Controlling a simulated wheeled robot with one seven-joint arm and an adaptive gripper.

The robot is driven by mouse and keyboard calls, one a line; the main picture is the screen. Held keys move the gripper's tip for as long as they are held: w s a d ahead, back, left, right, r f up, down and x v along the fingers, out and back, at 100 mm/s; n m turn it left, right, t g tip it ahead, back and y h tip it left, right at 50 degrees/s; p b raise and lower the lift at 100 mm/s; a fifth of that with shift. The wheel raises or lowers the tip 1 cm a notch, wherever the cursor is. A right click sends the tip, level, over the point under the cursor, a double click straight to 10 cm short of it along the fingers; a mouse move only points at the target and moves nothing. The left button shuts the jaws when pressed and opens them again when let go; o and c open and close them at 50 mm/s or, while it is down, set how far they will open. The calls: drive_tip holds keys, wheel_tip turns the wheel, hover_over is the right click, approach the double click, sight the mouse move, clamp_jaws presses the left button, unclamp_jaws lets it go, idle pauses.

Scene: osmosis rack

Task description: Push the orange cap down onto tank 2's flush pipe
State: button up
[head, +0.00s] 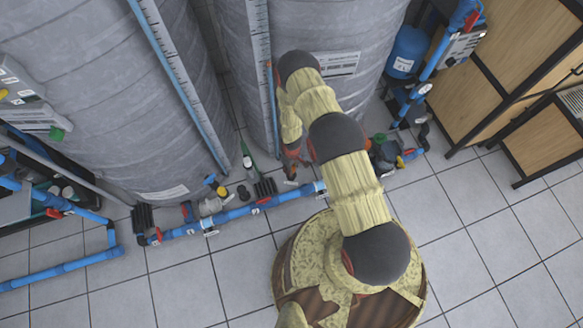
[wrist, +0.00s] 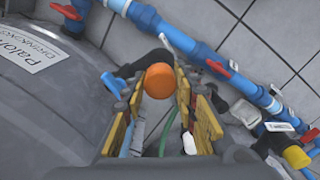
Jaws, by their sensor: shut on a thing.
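The orange cap (wrist: 159,80) shows in the wrist view between the yellow fingertips of my gripper (wrist: 160,92), which is shut on it. In the head view my gripper (head: 291,168) hangs low beside the grey tanks, above the floor piping; the cap is not clear there. Blue piping (head: 245,211) runs along the floor in front of the tanks, and also shows in the wrist view (wrist: 190,45). I cannot tell which part is tank 2's flush pipe. Whether the cap touches a pipe end is hidden by the cap and fingers.
Large grey tanks (head: 320,25) stand behind the piping, close to my arm. Red-handled valves (wrist: 218,69) and a yellow-capped fitting (wrist: 297,157) sit along the pipe. A blue vessel (head: 408,50) and wooden cabinets (head: 510,50) stand at right. The tiled floor in front is clear.

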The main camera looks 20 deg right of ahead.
drive_tip(key=shift+f+b, duration=1.4)
drive_tip(key=shift+f, duration=0.8)
drive_tip(key=shift+f+b, duration=0.4)
drive_tip(key=shift+b, duration=0.1)
idle(0.7)
drive_tip(key=o, duration=0.9)
drive_tip(key=shift+r, duration=0.1)
wheel_tip(320, 180, up, 12)
drive_tip(key=shift+f, duration=0.1)
idle(0.7)
